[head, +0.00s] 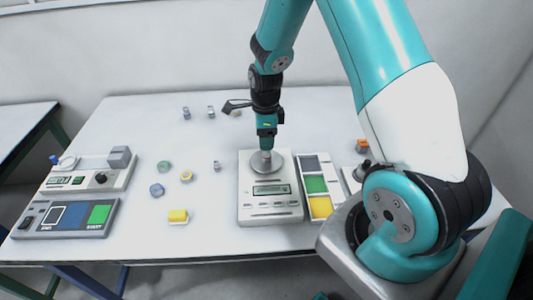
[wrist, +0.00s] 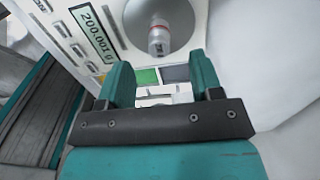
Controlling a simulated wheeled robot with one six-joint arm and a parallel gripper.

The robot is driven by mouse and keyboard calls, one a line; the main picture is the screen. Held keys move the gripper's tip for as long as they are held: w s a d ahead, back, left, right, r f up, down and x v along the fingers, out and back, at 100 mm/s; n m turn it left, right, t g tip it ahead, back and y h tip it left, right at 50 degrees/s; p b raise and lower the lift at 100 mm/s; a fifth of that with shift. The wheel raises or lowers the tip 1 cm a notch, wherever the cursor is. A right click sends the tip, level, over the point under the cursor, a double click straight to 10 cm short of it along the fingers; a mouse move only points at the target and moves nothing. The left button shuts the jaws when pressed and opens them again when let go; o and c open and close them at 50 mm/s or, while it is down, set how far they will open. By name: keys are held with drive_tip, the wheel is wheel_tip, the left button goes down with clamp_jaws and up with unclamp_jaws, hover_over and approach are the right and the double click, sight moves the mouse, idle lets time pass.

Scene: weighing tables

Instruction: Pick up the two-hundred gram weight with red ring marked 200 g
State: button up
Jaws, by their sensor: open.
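The 200 g weight (wrist: 158,40) is a small silvery cylinder with a red ring near its top. It stands on the round metal pan (wrist: 182,18) of the white balance (head: 270,212), whose display reads about 200.001 g in the wrist view. In the head view the weight (head: 266,155) is small and sits just under my gripper (head: 266,143). In the wrist view my gripper (wrist: 160,76) is open, with nothing between its two teal fingers. The weight shows just beyond the fingertips, roughly in line with the gap between them.
A tray with grey, green and yellow fields (head: 317,184) stands right beside the balance. A yellow block (head: 178,216), several small rings and other small weights lie to the left. Devices with panels (head: 66,217) stand at the far left.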

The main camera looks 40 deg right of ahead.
sight(267, 154)
wheel_tip(267, 154, down, 5)
drive_tip(key=shift+s+p, duration=0.15)
drive_tip(key=shift+p, duration=0.6)
clamp_jaws()
